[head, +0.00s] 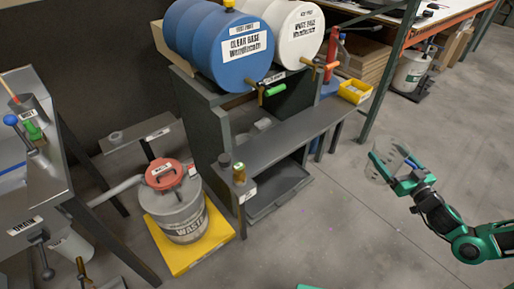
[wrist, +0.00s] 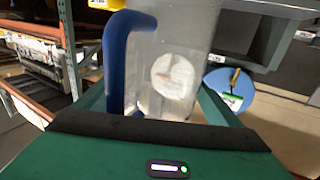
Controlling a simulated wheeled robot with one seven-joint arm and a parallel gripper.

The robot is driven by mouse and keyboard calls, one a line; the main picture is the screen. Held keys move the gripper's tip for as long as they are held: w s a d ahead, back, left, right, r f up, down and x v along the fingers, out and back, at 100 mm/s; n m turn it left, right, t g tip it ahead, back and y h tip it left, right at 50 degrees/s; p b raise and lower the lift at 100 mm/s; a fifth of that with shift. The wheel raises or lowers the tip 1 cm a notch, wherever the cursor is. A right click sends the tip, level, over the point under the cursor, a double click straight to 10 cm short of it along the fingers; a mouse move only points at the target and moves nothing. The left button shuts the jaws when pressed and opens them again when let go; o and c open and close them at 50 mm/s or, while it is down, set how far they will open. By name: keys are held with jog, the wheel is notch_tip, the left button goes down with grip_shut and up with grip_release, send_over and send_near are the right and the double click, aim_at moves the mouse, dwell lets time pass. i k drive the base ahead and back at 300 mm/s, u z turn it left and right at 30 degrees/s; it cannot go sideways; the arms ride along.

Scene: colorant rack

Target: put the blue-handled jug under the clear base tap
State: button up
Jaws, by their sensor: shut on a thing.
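My gripper (head: 402,178) is at the right in the head view, out over open floor and apart from the rack. It is shut on the blue-handled jug (head: 379,170), a clear jug whose blue handle also shows large in the wrist view (wrist: 117,60). The jug looks empty, though the clear wall makes this hard to tell. The clear base drum (head: 236,45) is blue and lies on the rack. Its tap (head: 262,92) has a green handle and sits above the grey shelf (head: 275,140). In the wrist view the blue drum (wrist: 230,90) shows right of the jug.
A white drum (head: 298,30) with an orange-handled tap lies beside the blue one. Two small containers (head: 238,172) stand at the shelf's left end. A yellow bin (head: 355,91) is at the right. A waste drum (head: 180,212) stands on a yellow base. Floor between my arm and the rack is clear.

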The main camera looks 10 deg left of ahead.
aim_at(267, 148)
jog(key=i, duration=0.9)
jog(key=z, duration=0.05)
